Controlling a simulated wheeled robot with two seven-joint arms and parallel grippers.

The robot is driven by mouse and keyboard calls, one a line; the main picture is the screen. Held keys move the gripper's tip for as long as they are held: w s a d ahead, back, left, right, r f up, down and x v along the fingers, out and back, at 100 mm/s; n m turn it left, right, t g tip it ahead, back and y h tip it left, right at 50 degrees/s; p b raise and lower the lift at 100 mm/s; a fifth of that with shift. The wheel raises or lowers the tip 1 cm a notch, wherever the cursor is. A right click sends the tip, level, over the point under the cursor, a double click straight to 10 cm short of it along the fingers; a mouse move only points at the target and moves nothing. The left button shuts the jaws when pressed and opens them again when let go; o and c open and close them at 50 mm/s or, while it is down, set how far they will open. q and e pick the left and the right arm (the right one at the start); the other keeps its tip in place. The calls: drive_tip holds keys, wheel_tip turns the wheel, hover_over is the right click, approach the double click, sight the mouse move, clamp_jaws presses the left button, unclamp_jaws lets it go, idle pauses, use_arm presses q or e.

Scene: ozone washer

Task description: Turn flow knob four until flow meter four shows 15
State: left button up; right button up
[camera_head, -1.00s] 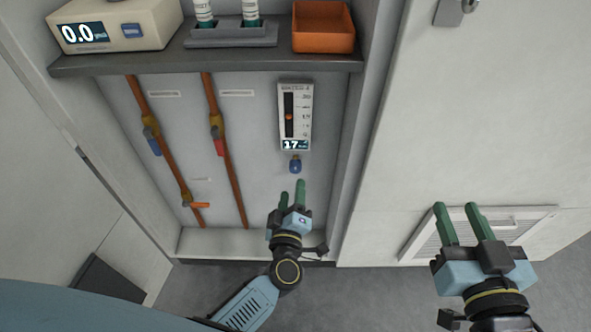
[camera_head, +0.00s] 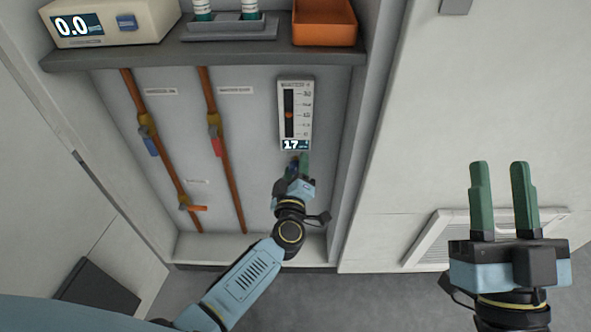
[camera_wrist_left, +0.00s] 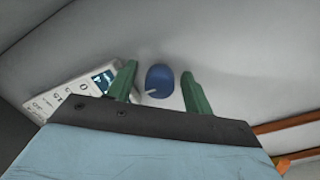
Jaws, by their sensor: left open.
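The blue flow knob (camera_wrist_left: 160,77) sits below the meter, with a white pointer mark. In the left wrist view it lies between the two green fingers of my left gripper (camera_wrist_left: 157,85), with a gap on each side. In the head view the left gripper (camera_head: 299,165) largely hides the knob. The left gripper is open. My right gripper (camera_head: 505,185) is open and empty at the right.
A shelf (camera_head: 200,58) above the meter bears a beige unit (camera_head: 110,22) reading 0.0, a bottle rack (camera_head: 232,30) and an orange bin (camera_head: 324,22). Orange pipes with valves (camera_head: 222,150) run down the wall left of the meter. A white side panel (camera_head: 430,140) stands at the right.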

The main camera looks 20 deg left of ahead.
use_arm(q)
drive_tip(key=c, duration=1)
drive_tip(key=shift+o, duration=0.2)
drive_tip(key=shift+f+n, duration=0.1)
drive_tip(key=shift+n, duration=0.3)
drive_tip(key=shift+n+b, duration=0.5)
drive_tip(key=shift+n, duration=0.7)
use_arm(e)
drive_tip(key=shift+s+d+r+t, duration=0.15)
drive_tip(key=shift+s+r+t, duration=0.35)
drive_tip(key=shift+t, duration=0.3)
use_arm(q)
drive_tip(key=o, duration=1)
drive_tip(key=shift+c, duration=0.2)
drive_tip(key=shift+s, duration=0.1)
